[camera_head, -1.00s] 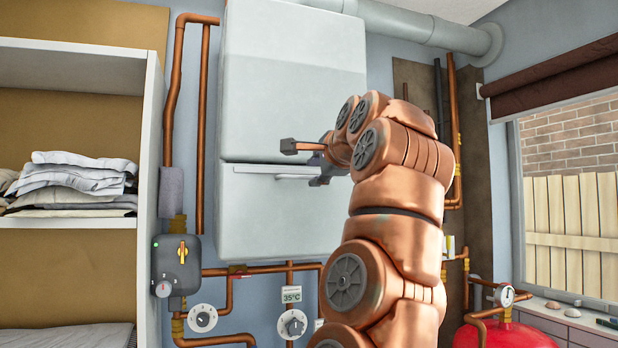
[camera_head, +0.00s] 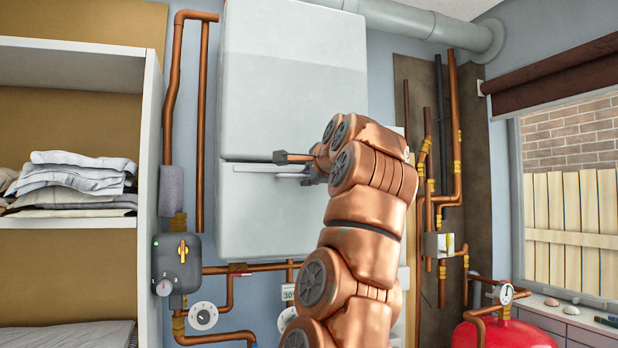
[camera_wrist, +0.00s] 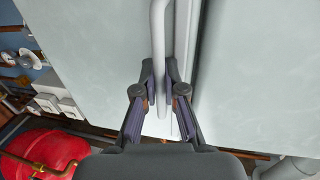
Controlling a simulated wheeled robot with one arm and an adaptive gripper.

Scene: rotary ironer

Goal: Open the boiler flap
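The boiler is a pale grey wall cabinet. Its lower panel, the flap (camera_head: 265,215), lies flush below a seam under the upper body (camera_head: 290,75). A light bar handle (camera_head: 262,174) runs along the flap's top edge; it also shows in the wrist view (camera_wrist: 158,35). My gripper (camera_head: 296,168) is at the right part of the handle. In the wrist view my gripper (camera_wrist: 160,72) has its fingers apart, one on each side of the bar. The bar looks closer to the left finger; contact cannot be told. The handle's right end is hidden by my gripper in the head view.
Copper pipes (camera_head: 440,180) run on the wall to the right. A red tank (camera_head: 500,335) with a gauge stands at lower right. A shelf with folded cloth (camera_head: 75,175) is at left.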

